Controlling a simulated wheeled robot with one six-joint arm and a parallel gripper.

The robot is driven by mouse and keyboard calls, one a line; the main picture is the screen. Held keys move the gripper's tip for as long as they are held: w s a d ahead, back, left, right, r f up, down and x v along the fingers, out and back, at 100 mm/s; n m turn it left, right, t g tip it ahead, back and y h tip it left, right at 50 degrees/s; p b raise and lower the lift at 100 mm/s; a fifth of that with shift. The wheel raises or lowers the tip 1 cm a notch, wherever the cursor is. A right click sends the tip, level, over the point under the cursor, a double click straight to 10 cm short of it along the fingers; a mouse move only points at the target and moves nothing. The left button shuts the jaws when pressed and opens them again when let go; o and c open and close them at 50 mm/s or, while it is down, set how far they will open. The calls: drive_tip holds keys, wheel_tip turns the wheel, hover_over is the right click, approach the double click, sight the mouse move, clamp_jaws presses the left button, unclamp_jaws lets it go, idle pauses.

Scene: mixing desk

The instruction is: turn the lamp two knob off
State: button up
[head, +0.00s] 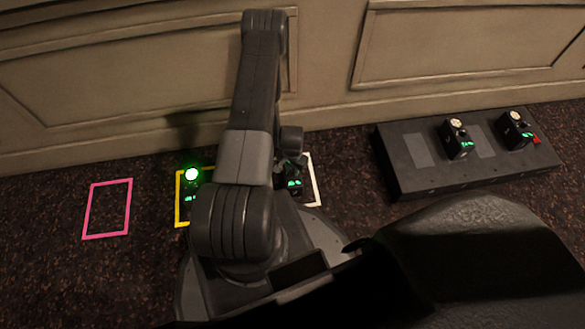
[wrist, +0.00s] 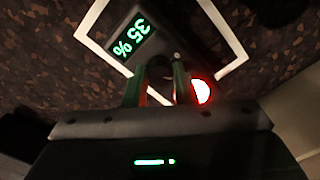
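In the wrist view, a dark unit (wrist: 125,22) with a green display reading "35 %" sits inside a white outline. A red-white light (wrist: 201,91) glows beside my gripper (wrist: 160,85). Its two fingers stand apart, one on each side of a dark rounded part that looks like a knob (wrist: 159,68). Whether they press on it is not clear. In the head view, this unit (head: 294,184) is partly hidden behind my arm, and my fingertips are not clear there. I see no label naming lamp two.
A unit with a lit green lamp (head: 192,175) stands in a yellow outline (head: 180,205), partly behind my arm. A pink outline (head: 107,208) is empty. A dark platform (head: 420,182) at right carries two small units (head: 458,140) (head: 514,130). A panelled wall (head: 150,60) runs behind.

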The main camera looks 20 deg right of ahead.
drive_tip(key=shift+f+n+b, duration=0.1)
drive_tip(key=shift+n+b, duration=0.2)
drive_tip(key=n+b, duration=0.1)
drive_tip(key=n, duration=0.1)
drive_tip(key=shift+n+b, duration=0.3)
drive_tip(key=shift+b, duration=0.05)
drive_tip(key=shift+n+b, duration=0.95)
drive_tip(key=shift+n, duration=1.35)
drive_tip(key=o, duration=1)
